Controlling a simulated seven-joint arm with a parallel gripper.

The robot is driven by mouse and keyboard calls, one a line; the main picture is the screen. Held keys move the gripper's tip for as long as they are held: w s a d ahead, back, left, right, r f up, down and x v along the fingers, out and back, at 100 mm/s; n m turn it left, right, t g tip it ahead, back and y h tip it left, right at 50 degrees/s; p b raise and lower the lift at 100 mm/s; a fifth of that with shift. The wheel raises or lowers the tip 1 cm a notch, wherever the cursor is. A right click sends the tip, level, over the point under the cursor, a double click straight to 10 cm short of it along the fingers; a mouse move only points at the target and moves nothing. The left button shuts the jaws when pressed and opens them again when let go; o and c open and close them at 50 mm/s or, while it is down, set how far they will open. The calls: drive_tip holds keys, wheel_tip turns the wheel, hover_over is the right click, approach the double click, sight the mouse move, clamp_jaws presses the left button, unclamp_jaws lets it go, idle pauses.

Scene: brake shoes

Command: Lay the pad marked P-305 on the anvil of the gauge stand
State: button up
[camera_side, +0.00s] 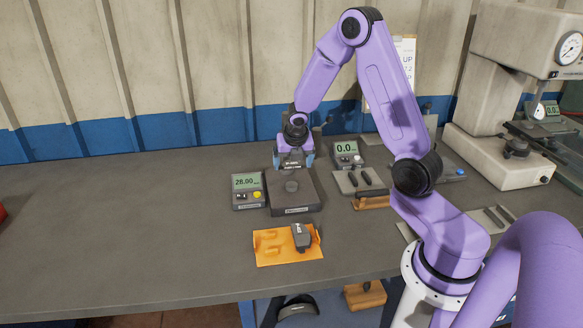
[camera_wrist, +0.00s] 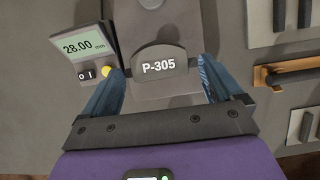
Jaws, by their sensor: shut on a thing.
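My gripper (camera_side: 294,159) is shut on a dark pad; in the wrist view the pad (camera_wrist: 158,66) reads P-305 in white and sits between the blue fingers. In the side view my gripper is at the back edge of a dark square block (camera_side: 290,206), which looks like the base of the gauge stand. A small round disc (camera_side: 292,186), possibly the anvil, is on the block's top, in front of the gripper. Whether the pad touches the block is not clear. A display (camera_side: 246,182) at the block's left reads 28.00; it also shows in the wrist view (camera_wrist: 80,44).
An orange tray (camera_side: 268,258) holding another dark pad (camera_side: 301,236) lies in front of the block.

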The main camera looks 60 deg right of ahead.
sight(292, 186)
drive_tip(key=shift+d+f, duration=0.15)
drive_tip(key=shift+f, duration=2.95)
drive_tip(key=shift+f, duration=0.4)
drive_tip(key=o, duration=0.8)
drive_tip(key=v, duration=1.6)
drive_tip(key=s+a+r+m+y, duration=0.25)
drive_tip(key=s+a+m, duration=0.45)
drive_tip(key=s+a, duration=0.6)
drive_tip(key=s+a+m+g, duration=0.1)
drive_tip(key=s+a+m, duration=0.2)
drive_tip(key=s, duration=0.4)
drive_tip(key=s+a+m+g+y, duration=0.1)
drive_tip(key=s+a+m, duration=0.2)
drive_tip(key=s, duration=0.4)
drive_tip(key=shift+r+m+g, duration=0.4)
drive_tip(key=shift+r+m, duration=0.05)
drive_tip(key=shift+m, duration=0.15)
